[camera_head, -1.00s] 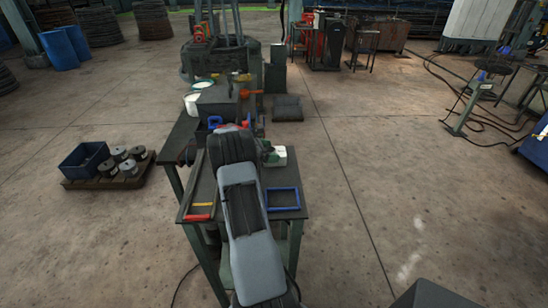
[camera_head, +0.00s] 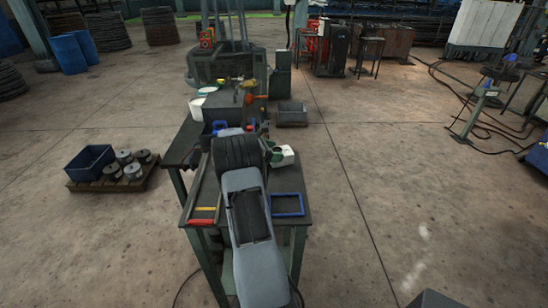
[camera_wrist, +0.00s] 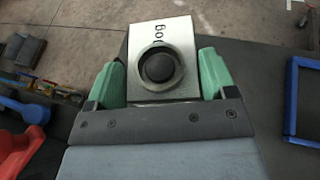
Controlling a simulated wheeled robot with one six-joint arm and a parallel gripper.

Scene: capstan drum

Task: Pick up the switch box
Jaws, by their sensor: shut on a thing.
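The switch box (camera_wrist: 177,40) is a pale metal box with a round black button and dark lettering on its face. In the wrist view it sits between the two green fingers of my gripper (camera_wrist: 161,76), which are shut on its sides. In the head view the box (camera_head: 287,155) shows as a small whitish block by the right edge of the workbench (camera_head: 266,183). My gripper (camera_head: 275,157) is beside it there, partly hidden by my arm. The underside of the box is hidden, so I cannot tell how far it is above the bench.
A blue frame (camera_head: 287,204) lies on the bench's front right. Red (camera_head: 200,222) and yellow (camera_head: 206,209) bars lie at its front left. Blue and red tools (camera_wrist: 24,107) are left in the wrist view. A dark crate (camera_head: 291,114) stands on the floor beyond.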

